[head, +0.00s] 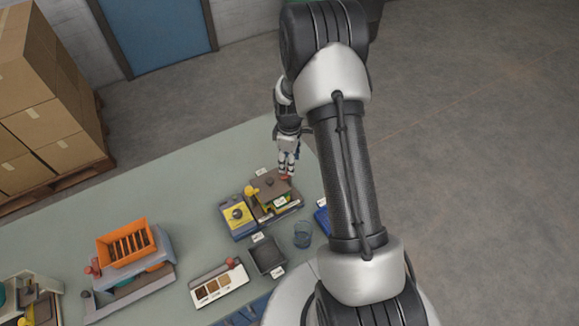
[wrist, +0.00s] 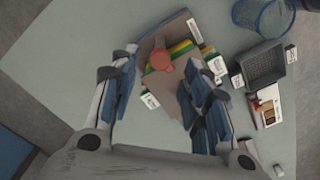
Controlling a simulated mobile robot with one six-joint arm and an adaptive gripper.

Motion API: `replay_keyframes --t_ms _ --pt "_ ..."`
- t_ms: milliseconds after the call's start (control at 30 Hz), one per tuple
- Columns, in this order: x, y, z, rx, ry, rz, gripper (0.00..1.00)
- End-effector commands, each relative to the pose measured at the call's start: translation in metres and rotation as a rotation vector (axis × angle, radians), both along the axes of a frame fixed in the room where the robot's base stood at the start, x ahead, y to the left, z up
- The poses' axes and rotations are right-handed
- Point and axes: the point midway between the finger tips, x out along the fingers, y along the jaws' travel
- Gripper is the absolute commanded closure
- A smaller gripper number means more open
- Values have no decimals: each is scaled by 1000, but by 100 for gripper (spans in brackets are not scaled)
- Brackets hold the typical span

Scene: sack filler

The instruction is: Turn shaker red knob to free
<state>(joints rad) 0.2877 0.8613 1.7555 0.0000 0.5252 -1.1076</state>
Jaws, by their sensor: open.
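The red knob (wrist: 161,61) sits on top of a brown-topped box-like unit (wrist: 180,35) with green and yellow bands, which I take to be the shaker. In the head view the knob (head: 285,177) shows just under my gripper (head: 287,165), at the unit's far edge. In the wrist view my gripper (wrist: 157,72) is open, with one blue-padded finger on each side of the knob. I cannot tell whether either finger touches it. The knob's pointer and the lettering on the white labels are too small to read.
A yellow-and-grey unit (head: 238,216) stands left of the shaker. A dark tray (head: 267,256), a blue mesh cup (head: 302,234) and a sample board (head: 219,284) lie nearer. An orange crate (head: 126,243) stands at left. The far left table (head: 150,170) is clear.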

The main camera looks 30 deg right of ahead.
Motion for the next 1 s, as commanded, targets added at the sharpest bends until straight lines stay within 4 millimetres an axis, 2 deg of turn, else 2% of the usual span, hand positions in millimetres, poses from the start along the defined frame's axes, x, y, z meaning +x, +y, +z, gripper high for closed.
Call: replay_keyframes --t_ms 100,233,633,1000 --pt "-1 0 -21 1 2 0 57" --pt "0 0 -34 0 0 0 57" --pt "0 0 -41 -1 -1 0 57" --pt "0 0 -41 0 0 0 82"
